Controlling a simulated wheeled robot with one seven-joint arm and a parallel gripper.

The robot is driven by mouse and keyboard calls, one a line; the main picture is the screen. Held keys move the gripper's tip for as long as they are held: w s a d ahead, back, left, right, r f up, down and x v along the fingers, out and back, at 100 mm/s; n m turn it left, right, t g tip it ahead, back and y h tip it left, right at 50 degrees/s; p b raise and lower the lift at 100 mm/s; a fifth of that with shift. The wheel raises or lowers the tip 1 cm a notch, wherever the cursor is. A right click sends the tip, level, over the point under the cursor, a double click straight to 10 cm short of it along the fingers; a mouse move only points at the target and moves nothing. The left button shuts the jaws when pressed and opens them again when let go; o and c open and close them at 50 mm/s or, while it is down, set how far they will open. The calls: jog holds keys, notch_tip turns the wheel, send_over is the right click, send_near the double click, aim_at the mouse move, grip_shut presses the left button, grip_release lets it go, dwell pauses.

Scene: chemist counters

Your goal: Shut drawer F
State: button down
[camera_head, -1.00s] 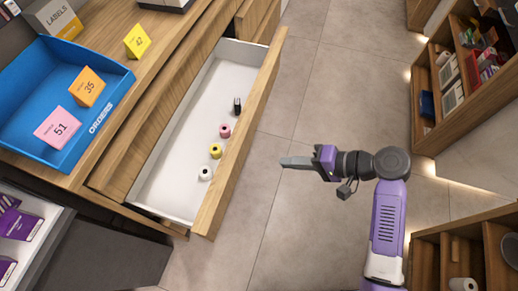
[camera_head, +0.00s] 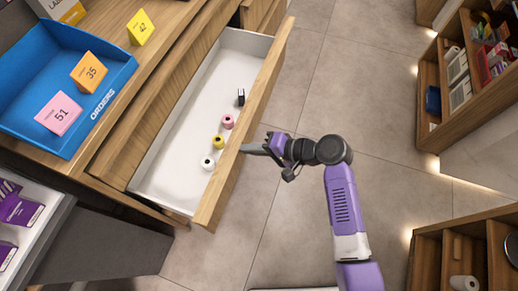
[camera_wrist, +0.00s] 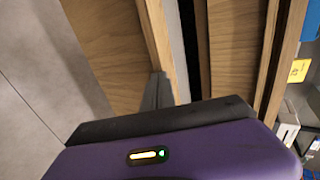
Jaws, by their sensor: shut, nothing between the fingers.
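The open drawer (camera_head: 247,130) juts out from the wooden counter in the head view, its white inside showing. In it lie a white roll (camera_head: 207,162), a yellow roll (camera_head: 218,141), a pink roll (camera_head: 228,121) and a small black item (camera_head: 240,97). No letter shows on the drawer. My gripper (camera_head: 245,149) is shut and empty. Its tips are at the outer face of the drawer front, touching it or very close. In the wrist view the shut fingers (camera_wrist: 158,92) overlap the wooden drawer front (camera_wrist: 112,45); contact is not certain.
A blue orders tray (camera_head: 110,85) with pink and orange cards stands on the counter, near a yellow card (camera_head: 140,27). Shelves (camera_head: 470,75) line the right side. Another shelf unit (camera_head: 430,262) is at the lower right. The grey floor (camera_head: 345,90) between is clear.

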jog(key=shift+a, duration=0.15)
jog(key=w+a+b, duration=0.2)
jog(key=w+a, duration=0.1)
jog(key=a, duration=0.7)
jog(key=w+a+b, duration=0.2)
jog(key=w+a, duration=0.2)
jog(key=a, duration=0.6)
jog(key=shift+w+a, duration=0.3)
jog(key=shift+a, duration=0.1)
jog(key=shift+r, duration=0.1)
